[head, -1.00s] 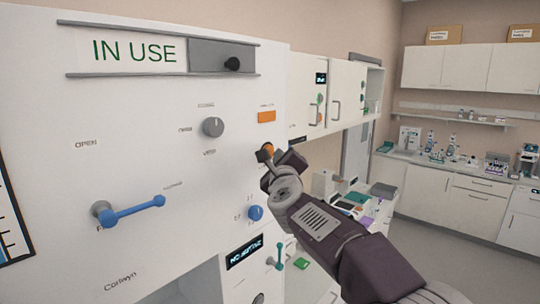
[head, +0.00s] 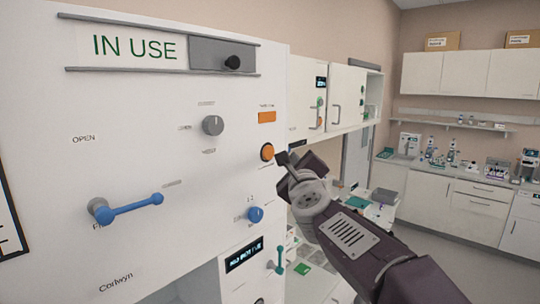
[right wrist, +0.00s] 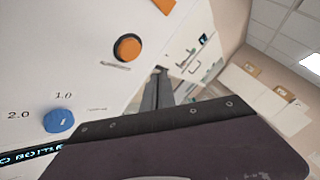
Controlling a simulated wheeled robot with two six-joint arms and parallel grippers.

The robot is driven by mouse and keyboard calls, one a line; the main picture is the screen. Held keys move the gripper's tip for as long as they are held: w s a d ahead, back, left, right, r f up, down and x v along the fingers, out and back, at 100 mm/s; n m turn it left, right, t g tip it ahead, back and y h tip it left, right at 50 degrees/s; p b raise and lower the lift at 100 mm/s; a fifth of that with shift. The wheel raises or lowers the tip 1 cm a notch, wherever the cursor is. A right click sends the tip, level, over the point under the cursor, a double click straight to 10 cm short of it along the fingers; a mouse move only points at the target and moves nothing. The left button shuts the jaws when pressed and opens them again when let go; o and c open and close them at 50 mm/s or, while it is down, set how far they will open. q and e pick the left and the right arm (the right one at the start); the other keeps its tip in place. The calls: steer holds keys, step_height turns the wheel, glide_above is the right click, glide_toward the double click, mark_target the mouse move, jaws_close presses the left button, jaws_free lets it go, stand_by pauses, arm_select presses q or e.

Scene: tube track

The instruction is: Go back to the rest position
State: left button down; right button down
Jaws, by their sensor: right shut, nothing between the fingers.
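My right gripper (head: 283,157) is shut and empty. In the head view its tip is just right of an orange round button (head: 267,152) on the white panel (head: 60,130), with a small gap in the picture. In the right wrist view the shut fingers (right wrist: 157,92) point past the same orange button (right wrist: 127,47), which lies above and left of them. My left gripper is not in view.
The panel carries a grey knob (head: 213,125), a blue lever (head: 130,207), a blue knob (head: 255,214) and an "IN USE" sign (head: 135,47). A teal-handled valve (head: 280,260) sits below. Wall cabinets (head: 456,72) and a counter (head: 470,178) stand at the back right. Open floor lies between.

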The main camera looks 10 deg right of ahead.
steer(key=s+f+n+g+y+b, duration=0.15)
steer(key=f+n+b, duration=0.25)
steer(key=f, duration=0.9)
steer(key=s+f+n+g+b, duration=0.2)
steer(key=f+n+g+b, duration=0.15)
steer(key=f, duration=0.95)
steer(key=s+f+n+g+y+b, duration=0.1)
steer(key=s+f+n+g+b, duration=0.3)
steer(key=f, duration=1)
steer(key=s+f+n+g+b, duration=0.2)
steer(key=s+f+n+g, duration=0.6)
steer(key=s+f+n, duration=0.8)
steer(key=s+f, duration=0.5)
steer(key=s, duration=0.2)
